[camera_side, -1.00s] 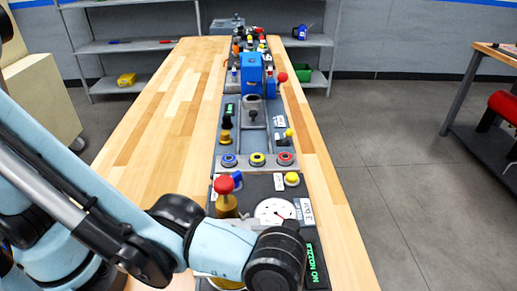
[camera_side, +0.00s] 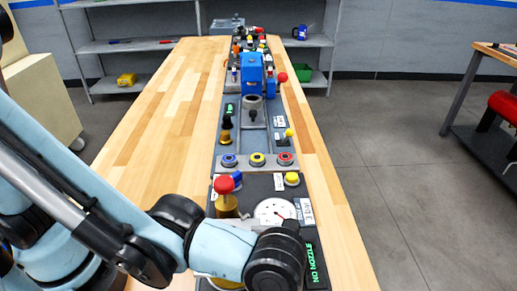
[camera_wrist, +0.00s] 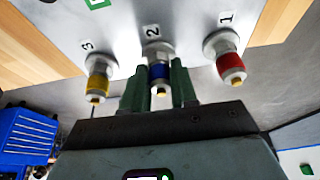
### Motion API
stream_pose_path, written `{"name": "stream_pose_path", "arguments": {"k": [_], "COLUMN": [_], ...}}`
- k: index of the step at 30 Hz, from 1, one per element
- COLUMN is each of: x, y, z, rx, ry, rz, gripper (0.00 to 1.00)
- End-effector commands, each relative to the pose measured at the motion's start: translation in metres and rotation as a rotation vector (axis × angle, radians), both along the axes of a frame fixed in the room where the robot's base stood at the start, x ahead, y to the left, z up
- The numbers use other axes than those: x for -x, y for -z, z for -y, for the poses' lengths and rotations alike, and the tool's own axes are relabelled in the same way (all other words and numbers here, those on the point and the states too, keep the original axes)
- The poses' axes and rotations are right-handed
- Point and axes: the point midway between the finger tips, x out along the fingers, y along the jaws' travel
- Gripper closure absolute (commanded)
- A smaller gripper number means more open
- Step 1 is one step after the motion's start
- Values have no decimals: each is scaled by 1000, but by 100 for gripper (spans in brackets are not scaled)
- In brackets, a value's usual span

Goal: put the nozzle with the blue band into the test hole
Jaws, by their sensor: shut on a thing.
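In the wrist view, the nozzle with the blue band (camera_wrist: 159,70) sits at the place marked 2 on a white panel (camera_wrist: 120,22). The green fingers of my gripper (camera_wrist: 159,92) stand on either side of it and are shut on it. Its brass tip shows between them, and it appears still seated at the panel. In the side view my wrist hides the gripper and this nozzle. I cannot make out the test hole in either view.
A yellow-banded nozzle (camera_wrist: 97,84) at mark 3 and a red-banded nozzle (camera_wrist: 230,68) at mark 1 flank the fingers closely. In the side view, a red-topped lever (camera_side: 225,185), a round dial (camera_side: 275,211) and a green-lettered display (camera_side: 316,262) lie near my wrist.

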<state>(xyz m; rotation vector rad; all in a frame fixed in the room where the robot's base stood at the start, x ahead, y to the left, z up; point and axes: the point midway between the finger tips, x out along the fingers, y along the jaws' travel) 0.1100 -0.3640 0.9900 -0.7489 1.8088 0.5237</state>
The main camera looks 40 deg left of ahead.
Motion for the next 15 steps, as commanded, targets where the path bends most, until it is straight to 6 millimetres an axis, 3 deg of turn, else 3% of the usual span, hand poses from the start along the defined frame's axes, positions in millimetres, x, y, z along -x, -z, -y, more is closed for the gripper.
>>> {"name": "stream_pose_path", "arguments": {"k": [15], "x": [0], "y": [-7], "z": [0], "rx": [1], "ry": [0], "rz": [-1], "gripper": [100]}}
